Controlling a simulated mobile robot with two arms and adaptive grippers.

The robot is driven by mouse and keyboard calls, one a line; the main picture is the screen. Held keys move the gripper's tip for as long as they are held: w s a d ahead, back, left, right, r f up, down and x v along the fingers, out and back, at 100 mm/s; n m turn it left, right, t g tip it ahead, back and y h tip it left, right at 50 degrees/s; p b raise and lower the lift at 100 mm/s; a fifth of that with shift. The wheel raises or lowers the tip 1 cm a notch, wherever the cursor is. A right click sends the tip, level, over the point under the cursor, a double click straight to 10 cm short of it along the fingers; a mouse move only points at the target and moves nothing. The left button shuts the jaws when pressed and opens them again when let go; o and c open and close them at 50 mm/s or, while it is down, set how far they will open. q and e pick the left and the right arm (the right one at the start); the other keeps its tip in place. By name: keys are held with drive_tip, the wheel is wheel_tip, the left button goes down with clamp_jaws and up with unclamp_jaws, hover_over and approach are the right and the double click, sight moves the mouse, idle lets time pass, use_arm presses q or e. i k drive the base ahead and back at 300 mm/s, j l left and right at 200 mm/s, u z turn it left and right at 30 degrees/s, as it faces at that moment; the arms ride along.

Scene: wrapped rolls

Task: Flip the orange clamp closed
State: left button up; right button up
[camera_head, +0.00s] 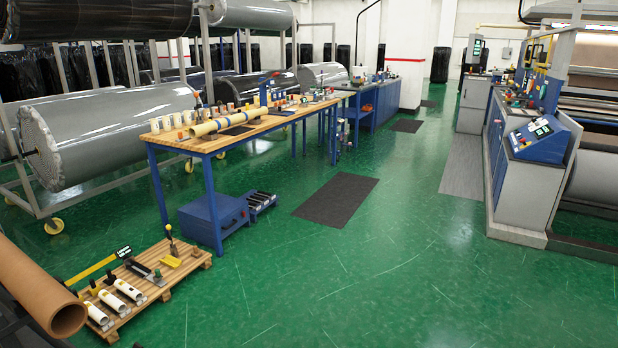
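I cannot make out an orange clamp for certain in the head view. A wooden-topped workbench (172,138) with blue legs carries many small items, some orange or yellow, too small to tell apart. A red and blue upright item (266,88) stands near its back edge. The control desk (532,138) at the right also holds small coloured parts that I cannot identify. Neither of my grippers can be recognised in this view.
A wooden pallet (203,257) with white tubes and tools lies at the lower left, beside a large brown tube (38,285). A blue cabinet (205,222) stands under the workbench. Large wrapped rolls (115,130) line the left.

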sight(196, 94)
drive_tip(key=i+l+z, duration=0.2)
drive_tip(key=i, duration=0.6)
drive_tip(key=i+z, duration=0.25)
drive_tip(key=i, duration=0.55)
drive_tip(key=i+j+u, duration=0.2)
drive_tip(key=i+u, duration=0.75)
drive_tip(key=i+l+u, duration=0.15)
drive_tip(key=i+u, duration=0.45)
drive_tip(key=i, duration=0.55)
drive_tip(key=i+j+z, duration=0.35)
drive_tip(key=i+j, duration=0.3)
drive_tip(key=i+j+z, duration=0.2)
drive_tip(key=j, duration=0.25)
drive_tip(key=i+j+z, duration=0.15)
drive_tip(key=i+j, duration=0.2)
drive_tip(key=i+j+z, duration=0.2)
drive_tip(key=j, duration=0.35)
